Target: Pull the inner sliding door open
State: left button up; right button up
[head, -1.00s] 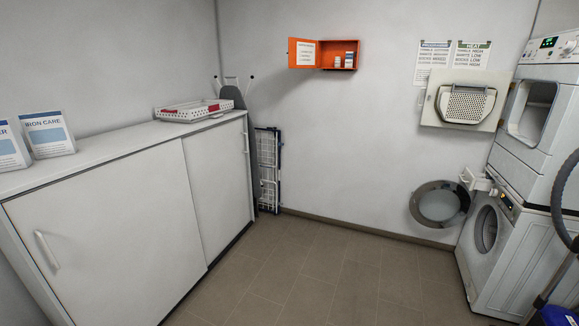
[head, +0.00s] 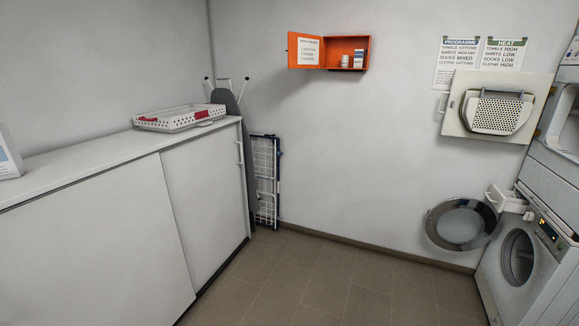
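A long white cabinet (head: 100,163) stands along the left wall with two sliding doors. The near-left door (head: 95,255) overlaps the right-hand door (head: 205,200), which appears to sit behind it as the inner one. The inner door covers the far-right end and looks closed. Its thin white upright handle (head: 240,153) is near its right edge. The near-left door's handle is out of view. Neither of my grippers is in view.
A white tray (head: 180,119) lies on the cabinet top. A folded ironing board (head: 232,103) and wire rack (head: 265,180) stand beyond the cabinet's end. The tiled floor (head: 320,285) is clear.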

aim_at(203, 174)
jog(key=i, duration=0.85)
jog(key=i+l+u, duration=0.25)
jog(key=i, duration=0.6)
jog(key=i+l+u, duration=0.15)
jog(key=i+u, duration=0.25)
jog(key=i, duration=0.15)
jog(key=i+l+u, duration=0.45)
jog(key=i+j, duration=0.05)
jog(key=j, duration=0.05)
